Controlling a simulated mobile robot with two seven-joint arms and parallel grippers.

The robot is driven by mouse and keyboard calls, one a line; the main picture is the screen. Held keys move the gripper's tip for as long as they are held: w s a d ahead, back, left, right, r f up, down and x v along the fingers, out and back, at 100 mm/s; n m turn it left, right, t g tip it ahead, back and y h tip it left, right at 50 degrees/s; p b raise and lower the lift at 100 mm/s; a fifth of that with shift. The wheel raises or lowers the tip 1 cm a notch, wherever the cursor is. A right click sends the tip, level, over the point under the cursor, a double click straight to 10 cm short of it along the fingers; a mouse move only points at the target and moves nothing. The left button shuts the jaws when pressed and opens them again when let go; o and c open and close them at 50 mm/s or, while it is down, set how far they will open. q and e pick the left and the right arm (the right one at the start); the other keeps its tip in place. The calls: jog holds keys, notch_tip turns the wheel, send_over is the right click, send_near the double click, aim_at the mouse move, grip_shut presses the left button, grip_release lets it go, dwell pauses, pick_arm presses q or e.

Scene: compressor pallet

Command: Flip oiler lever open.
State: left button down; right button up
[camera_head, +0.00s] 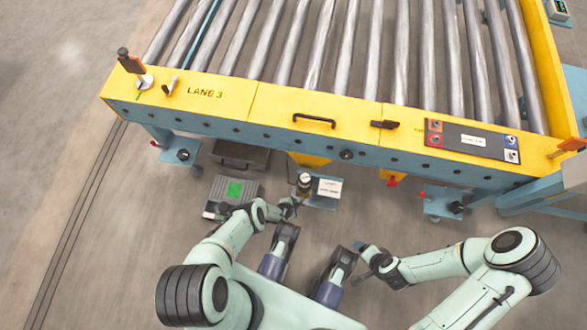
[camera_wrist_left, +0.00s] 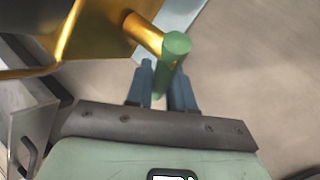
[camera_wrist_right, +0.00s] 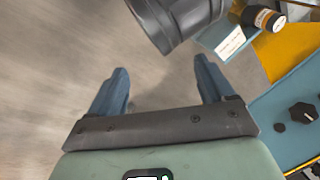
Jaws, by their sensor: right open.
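A green-tipped lever on a brass-coloured stem shows in the left wrist view; I take this green handle (camera_wrist_left: 176,44) for the oiler lever. My left gripper (camera_wrist_left: 160,85) has its blue fingers close on both sides of the green handle, with almost no gap, and appears shut on it. In the head view my left gripper (camera_head: 288,205) is beside the small dark-topped oiler (camera_head: 304,182), below the conveyor's front edge. The lever is too small to make out there. My right gripper (camera_wrist_right: 160,85) is open and empty, and in the head view (camera_head: 362,249) it is to the right, apart from the oiler.
The yellow conveyor frame (camera_head: 225,92) with metal rollers spans the top. A blue leg foot (camera_head: 440,203) stands farther right.

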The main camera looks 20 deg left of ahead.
pick_arm(q)
jog(key=shift+d+f+h+b, duration=0.1)
jog(key=shift+f+h+b, duration=0.3)
jog(key=shift+h+b, duration=0.45)
jog(key=shift+w+d+n+t+h+b, duration=0.1)
jog(key=shift+d+n+t+h+b, duration=0.3)
jog(key=shift+b, duration=0.55)
pick_arm(e)
jog(key=f, duration=0.1)
jog(key=d+f, duration=0.1)
jog(key=f, duration=0.1)
jog(key=d+f, duration=0.1)
jog(key=f, duration=0.1)
jog(key=shift+s, duration=0.35)
pick_arm(q)
jog(key=c, duration=1.4)
grip_release()
jog(key=shift+o, duration=0.2)
jog(key=shift+r, duration=0.1)
